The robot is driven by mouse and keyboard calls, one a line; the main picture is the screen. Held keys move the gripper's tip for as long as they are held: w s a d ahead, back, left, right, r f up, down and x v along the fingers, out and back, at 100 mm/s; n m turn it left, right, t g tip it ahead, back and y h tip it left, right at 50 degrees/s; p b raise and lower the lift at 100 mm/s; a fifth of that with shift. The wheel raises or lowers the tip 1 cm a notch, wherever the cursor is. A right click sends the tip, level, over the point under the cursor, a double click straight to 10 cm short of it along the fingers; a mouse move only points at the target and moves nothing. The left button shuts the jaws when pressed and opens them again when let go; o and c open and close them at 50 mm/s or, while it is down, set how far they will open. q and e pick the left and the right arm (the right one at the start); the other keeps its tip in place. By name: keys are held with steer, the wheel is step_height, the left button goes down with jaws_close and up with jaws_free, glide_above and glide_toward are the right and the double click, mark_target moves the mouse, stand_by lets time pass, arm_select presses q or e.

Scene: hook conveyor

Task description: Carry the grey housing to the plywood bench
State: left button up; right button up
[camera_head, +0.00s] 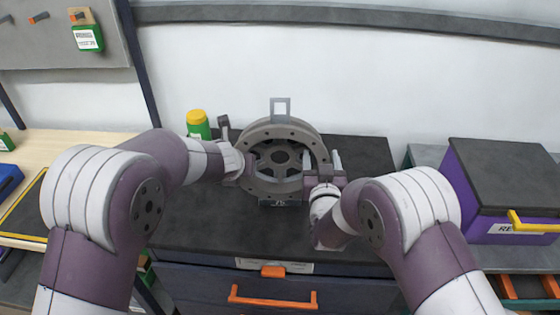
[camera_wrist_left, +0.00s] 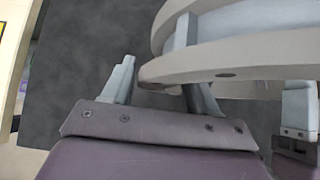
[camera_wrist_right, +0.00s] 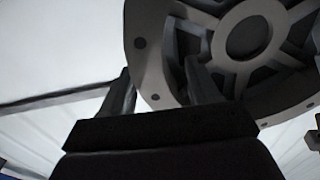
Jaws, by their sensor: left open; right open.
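The grey housing (camera_head: 306,140), a round flanged ring with a spoked hub, stands upright on the dark cabinet top (camera_head: 190,220) in the middle of the head view. My right gripper (camera_head: 322,163) is open at its right side. In the right wrist view the flange edge (camera_wrist_right: 146,60) lies between the open fingers. My left gripper (camera_wrist_left: 163,88) is open at the housing's left side, mostly hidden by its wrist in the head view. In the left wrist view one finger overlaps the flange (camera_wrist_left: 240,60); contact is unclear. The plywood bench (camera_head: 75,143) is at the left.
A green bottle with a yellow cap (camera_head: 198,122) stands behind my left wrist. A purple crate with a dark lid (camera_head: 500,190) is at the right. A black mat with a yellow border (camera_head: 25,215) lies on the bench. A drawer with an orange handle (camera_head: 272,300) is in front.

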arm_select(q)
jaws_close()
arm_select(e)
jaws_close()
stand_by(1.1)
